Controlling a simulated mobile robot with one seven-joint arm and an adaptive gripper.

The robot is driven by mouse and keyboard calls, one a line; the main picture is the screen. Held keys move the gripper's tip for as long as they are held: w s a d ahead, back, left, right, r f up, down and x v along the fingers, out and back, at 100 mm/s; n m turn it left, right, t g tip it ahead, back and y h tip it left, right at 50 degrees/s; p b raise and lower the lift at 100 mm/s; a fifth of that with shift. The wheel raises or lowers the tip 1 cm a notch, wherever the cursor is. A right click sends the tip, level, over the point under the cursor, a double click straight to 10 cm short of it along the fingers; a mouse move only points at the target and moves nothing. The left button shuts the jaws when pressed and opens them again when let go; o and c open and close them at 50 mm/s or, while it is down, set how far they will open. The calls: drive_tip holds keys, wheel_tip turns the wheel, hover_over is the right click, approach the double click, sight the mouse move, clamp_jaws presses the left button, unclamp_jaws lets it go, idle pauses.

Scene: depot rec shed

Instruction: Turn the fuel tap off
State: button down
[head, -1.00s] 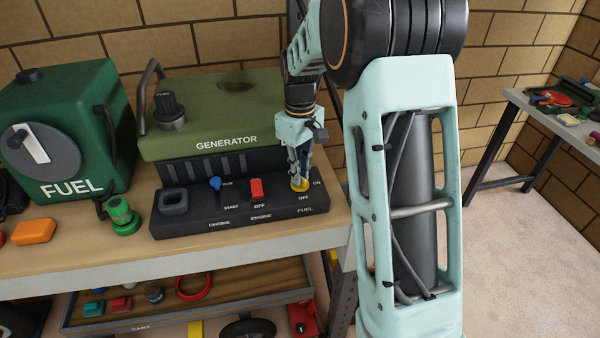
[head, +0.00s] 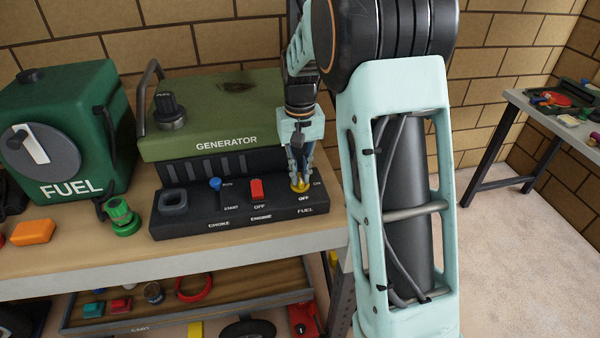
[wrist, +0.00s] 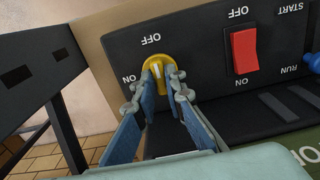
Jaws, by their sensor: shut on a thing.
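The fuel tap is a round yellow knob (head: 301,188) at the right end of the black control panel (head: 240,218). It also shows in the wrist view (wrist: 156,61), with a white mark lined up roughly toward the OFF label (wrist: 150,38). The ON label (wrist: 130,78) is to its left there. My gripper (head: 300,180) points down onto the knob. In the wrist view my gripper's fingers (wrist: 155,80) stand on either side of the knob's grip and are shut on it. The fingers hide part of the knob.
The green generator (head: 215,120) stands behind the panel. A green fuel can (head: 90,110) stands at the left. The bench edge (head: 250,250) runs in front.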

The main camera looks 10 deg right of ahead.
sight(300, 177)
drive_tip(key=shift+w+r, duration=0.1)
idle(0.3)
drive_tip(key=c, duration=2)
unclamp_jaws()
wheel_tip(300, 177, up, 12)
